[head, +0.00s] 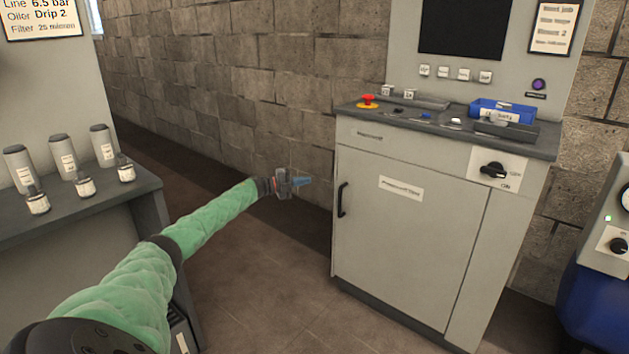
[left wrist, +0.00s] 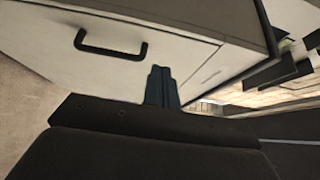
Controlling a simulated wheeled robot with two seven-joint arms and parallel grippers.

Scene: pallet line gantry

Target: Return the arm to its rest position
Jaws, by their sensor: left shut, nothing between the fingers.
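My left arm, in a green sleeve, reaches out from the lower left in the head view. My left gripper (head: 303,182) is at its end, shut and empty, in the air to the left of the grey control cabinet. In the left wrist view the closed fingers (left wrist: 161,86) show in front of the cabinet door, below its black handle (left wrist: 110,46). My right gripper is in neither view.
The control cabinet (head: 405,240) stands at the right, with a red emergency button (head: 368,100) and a blue tray (head: 502,108) on top. A bench (head: 75,215) with several canisters and jars stands at the left. Open floor (head: 265,290) lies between them.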

